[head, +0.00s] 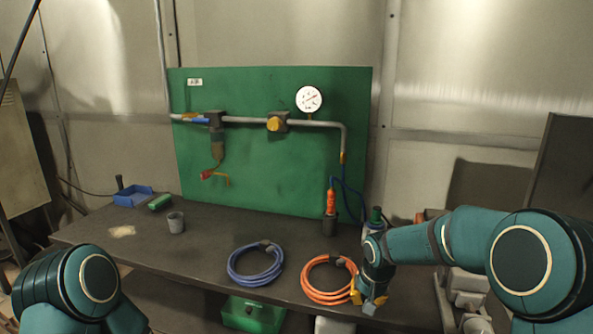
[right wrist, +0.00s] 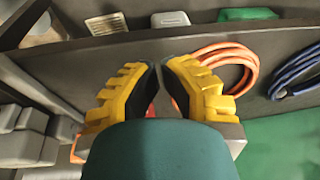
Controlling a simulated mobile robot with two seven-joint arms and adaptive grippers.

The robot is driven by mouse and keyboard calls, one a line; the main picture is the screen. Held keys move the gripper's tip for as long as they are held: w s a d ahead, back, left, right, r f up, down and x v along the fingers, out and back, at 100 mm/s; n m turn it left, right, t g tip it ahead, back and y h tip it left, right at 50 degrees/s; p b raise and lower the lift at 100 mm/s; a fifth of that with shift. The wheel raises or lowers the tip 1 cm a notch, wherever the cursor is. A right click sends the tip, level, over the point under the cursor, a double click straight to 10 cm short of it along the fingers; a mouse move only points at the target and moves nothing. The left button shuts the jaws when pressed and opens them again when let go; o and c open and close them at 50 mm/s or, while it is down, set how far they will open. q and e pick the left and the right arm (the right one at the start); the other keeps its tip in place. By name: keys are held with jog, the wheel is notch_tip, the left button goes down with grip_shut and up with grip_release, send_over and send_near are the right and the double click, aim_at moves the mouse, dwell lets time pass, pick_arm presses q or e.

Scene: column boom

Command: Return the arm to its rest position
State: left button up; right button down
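My right arm reaches in from the right of the head view over the front of the dark workbench (head: 405,290). Its gripper (head: 368,297) hangs at the front edge, just right of the coiled orange hose (head: 325,293). In the right wrist view the two yellow fingers with black pads show a narrow gap between their tips (right wrist: 160,66), and I see nothing held there. The orange hose (right wrist: 236,60) lies beyond the right-hand finger. Of my left arm only the teal shoulder part shows at the lower left; its gripper is out of view.
A coiled blue hose (head: 256,264) lies left of the orange one. A green panel (head: 270,170) with pipes and a gauge (head: 309,99) stands behind. A green box (head: 252,314) sits below the bench edge.

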jog(key=s+a+f+g+y, duration=0.1)
jog(key=s+a+f+y, duration=0.3)
jog(key=s+f, duration=1.15)
jog(key=s+a+f, duration=0.3)
jog(key=s+f, duration=0.3)
jog(key=s, duration=0.6)
jog(key=shift+s+f, duration=0.15)
